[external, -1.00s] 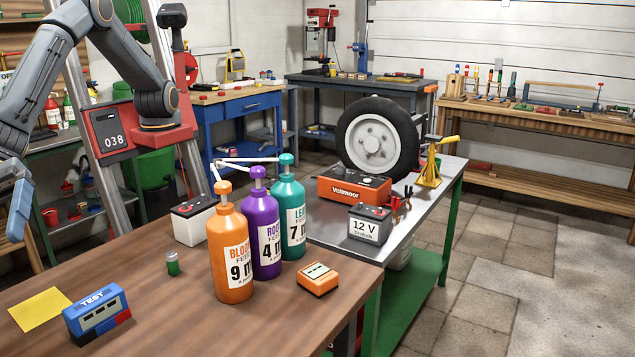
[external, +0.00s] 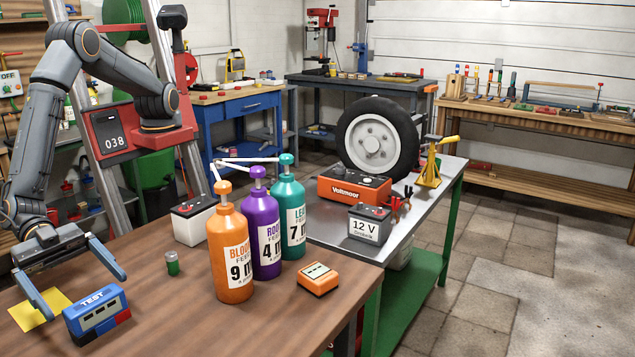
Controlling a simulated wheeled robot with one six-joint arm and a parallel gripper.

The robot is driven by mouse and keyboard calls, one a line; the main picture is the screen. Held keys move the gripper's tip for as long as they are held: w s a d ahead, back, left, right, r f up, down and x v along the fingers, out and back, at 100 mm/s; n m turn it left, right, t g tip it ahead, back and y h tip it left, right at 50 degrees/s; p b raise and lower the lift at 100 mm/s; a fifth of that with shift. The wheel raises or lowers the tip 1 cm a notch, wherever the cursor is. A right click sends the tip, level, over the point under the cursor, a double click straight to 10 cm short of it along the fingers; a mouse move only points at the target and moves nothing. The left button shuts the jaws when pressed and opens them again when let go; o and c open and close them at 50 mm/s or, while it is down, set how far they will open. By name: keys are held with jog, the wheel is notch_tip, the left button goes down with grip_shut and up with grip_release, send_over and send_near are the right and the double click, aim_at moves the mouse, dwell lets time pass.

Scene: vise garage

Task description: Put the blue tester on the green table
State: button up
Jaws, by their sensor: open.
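The blue tester (external: 97,316), a blue box with a "TEST" label and a red patch at its lower right, stands on the brown wooden table at the lower left. My gripper (external: 82,290) is open, with its two fingers spread just behind and above the tester. It appears empty, and I cannot tell whether a finger touches the tester. The green table (external: 413,232), with a grey metal top and green legs and shelf, stands to the right behind the wooden table.
Orange (external: 230,250), purple (external: 264,225) and teal (external: 288,212) bottles stand mid-table, beside a small green jar (external: 172,264) and an orange tester (external: 317,278). The green table holds a Voltmoor box (external: 352,188), a 12 V battery (external: 369,224), a wheel (external: 372,146) and a yellow stand (external: 431,168).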

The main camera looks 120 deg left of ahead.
aim_at(99, 307)
jog(key=shift+w+f, duration=0.25)
jog(key=p+x, duration=0.1)
jog(key=x, duration=0.6)
jog(key=shift+w+p, duration=0.15)
jog(key=shift+p, duration=0.25)
jog(key=shift+c, duration=0.4)
jog(key=c, duration=1.2)
jog(key=shift+r, duration=0.1)
notch_tip(99, 307, up, 10)
jog(key=b, duration=0.1)
